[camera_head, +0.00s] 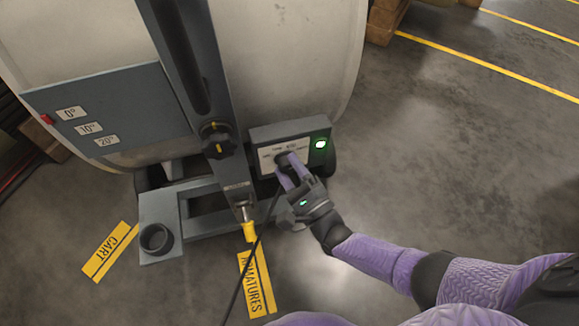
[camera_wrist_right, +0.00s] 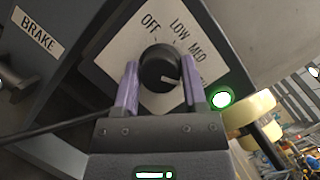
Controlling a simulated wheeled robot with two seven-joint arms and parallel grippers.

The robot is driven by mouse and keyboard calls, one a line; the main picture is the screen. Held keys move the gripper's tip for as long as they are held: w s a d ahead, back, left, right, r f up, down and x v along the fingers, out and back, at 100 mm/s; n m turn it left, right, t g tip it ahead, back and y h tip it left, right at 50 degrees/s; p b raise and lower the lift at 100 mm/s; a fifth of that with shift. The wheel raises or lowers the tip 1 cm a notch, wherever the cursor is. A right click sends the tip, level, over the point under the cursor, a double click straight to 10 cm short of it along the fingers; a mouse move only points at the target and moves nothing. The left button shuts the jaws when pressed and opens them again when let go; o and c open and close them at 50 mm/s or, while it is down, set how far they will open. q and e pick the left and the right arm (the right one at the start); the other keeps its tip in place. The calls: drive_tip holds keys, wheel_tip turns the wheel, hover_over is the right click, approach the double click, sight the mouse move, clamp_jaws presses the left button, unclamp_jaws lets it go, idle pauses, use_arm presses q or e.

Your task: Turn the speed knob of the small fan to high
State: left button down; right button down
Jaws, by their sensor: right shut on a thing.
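The speed knob (camera_wrist_right: 159,67) is a round black dial on a white plate (camera_wrist_right: 112,50) marked OFF, LOW and MED. A further label past MED is mostly hidden behind a finger. The knob's white pointer line points toward the lower right, past MED, toward that hidden label. My right gripper (camera_wrist_right: 159,84) is shut on the knob, one purple finger on each side. In the head view the right gripper (camera_head: 289,170) reaches the control box (camera_head: 291,130) low on the fan's front. A green light (camera_head: 321,144) is lit on the box. My left gripper is out of view.
The big pale drum (camera_head: 285,60) stands behind the box on a grey frame. A tilt plate (camera_head: 105,110) with angle labels is at left. A black cable (camera_head: 240,277) runs down to the floor near yellow floor labels (camera_head: 110,251). Open floor lies to the right.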

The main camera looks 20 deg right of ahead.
drive_tip(key=shift+c, duration=0.7)
unclamp_jaws()
drive_tip(key=shift+s, duration=0.1)
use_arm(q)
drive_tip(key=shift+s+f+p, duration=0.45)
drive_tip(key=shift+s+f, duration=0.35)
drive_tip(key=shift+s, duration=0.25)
use_arm(e)
drive_tip(key=v, duration=1)
